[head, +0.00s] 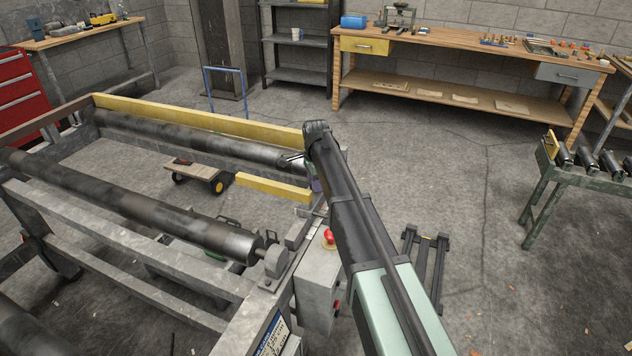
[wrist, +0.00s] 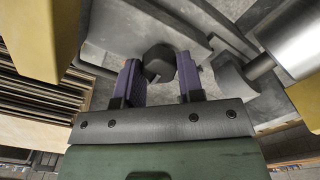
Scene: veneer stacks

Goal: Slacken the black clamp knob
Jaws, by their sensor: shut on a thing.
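The black clamp knob (wrist: 159,61) shows in the wrist view between the two purple fingers of my gripper (wrist: 160,78). My gripper is shut on the knob. The knob sits on grey metal parts of the machine frame, and its lower side is partly hidden. In the head view my arm reaches to the end of the roller frame and hides the knob. Only a small purple part of my gripper (head: 316,185) shows there, beside the frame's corner.
A steel roller (wrist: 297,42) and yellow beams lie close to my gripper. In the head view, dark rollers (head: 130,195) run left, and a grey box with a red button (head: 329,237) stands below my arm.

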